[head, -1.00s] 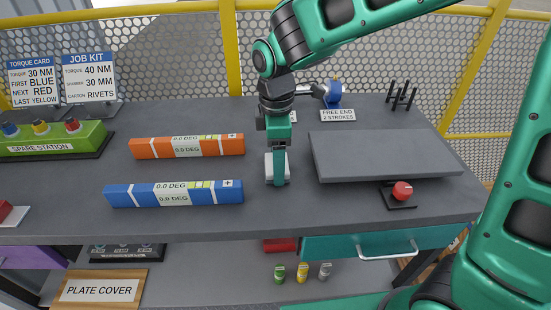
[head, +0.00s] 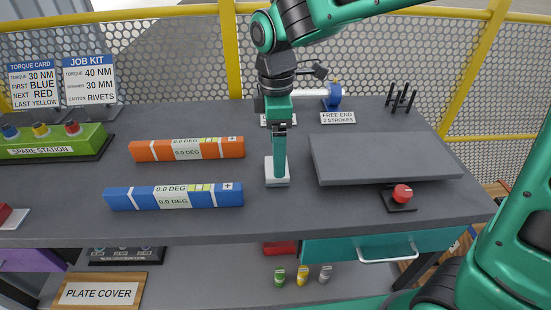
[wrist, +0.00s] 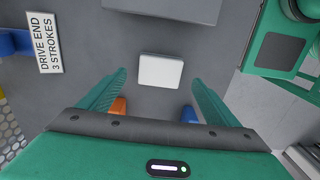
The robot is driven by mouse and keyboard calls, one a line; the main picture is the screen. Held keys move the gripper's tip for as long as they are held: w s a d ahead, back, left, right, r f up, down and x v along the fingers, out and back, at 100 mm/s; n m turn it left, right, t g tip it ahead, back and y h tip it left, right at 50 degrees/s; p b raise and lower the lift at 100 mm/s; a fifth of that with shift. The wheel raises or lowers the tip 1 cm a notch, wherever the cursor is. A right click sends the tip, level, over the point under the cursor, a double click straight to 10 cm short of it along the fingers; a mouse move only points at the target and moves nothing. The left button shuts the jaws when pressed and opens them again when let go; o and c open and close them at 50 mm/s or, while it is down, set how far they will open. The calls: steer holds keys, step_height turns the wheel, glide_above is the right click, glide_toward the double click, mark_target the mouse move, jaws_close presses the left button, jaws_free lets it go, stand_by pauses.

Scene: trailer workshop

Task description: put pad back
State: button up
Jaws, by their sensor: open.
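A white square pad (head: 271,170) lies flat on the grey workbench (head: 80,222), right of the orange and blue levels. In the wrist view the pad (wrist: 161,71) lies ahead of the fingertips, in line with the gap between them. My gripper (wrist: 158,78) is open and empty, pointing down over the pad. In the head view my gripper (head: 280,176) hides part of the pad, and its exact height above it is hard to tell.
An orange level (head: 187,148) and a blue level (head: 173,195) lie left of the pad. A raised grey plate (head: 385,155) and a red button (head: 402,193) stand right. A blue-ended device (head: 333,95) stands behind, with labels.

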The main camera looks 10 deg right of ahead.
step_height(320, 180, up, 7)
stand_by(0.3)
steer(key=shift+r, duration=0.1)
steer(key=s+d+m, duration=0.1)
steer(key=d+m, duration=0.2)
steer(key=d, duration=0.3)
steer(key=s+d+f+m, duration=0.1)
steer(key=d+m, duration=0.2)
steer(key=d, duration=0.4)
steer(key=s+d+f+m, duration=0.1)
steer(key=d+m, duration=0.2)
steer(key=d, duration=0.3)
steer(key=shift+s+d+m, duration=0.15)
steer(key=shift+d+m, duration=0.15)
steer(key=shift+d, duration=0.05)
steer(key=s+d+f+m, duration=0.3)
steer(key=s+d+m, duration=0.4)
steer(key=s, duration=0.1)
steer(key=s+d+f+m, duration=0.3)
steer(key=s+d+m, duration=0.4)
steer(key=s+d, duration=0.1)
steer(key=shift+s+d+f, duration=0.2)
steer(key=shift+s+f, duration=0.15)
steer(key=shift+s, duration=0.45)
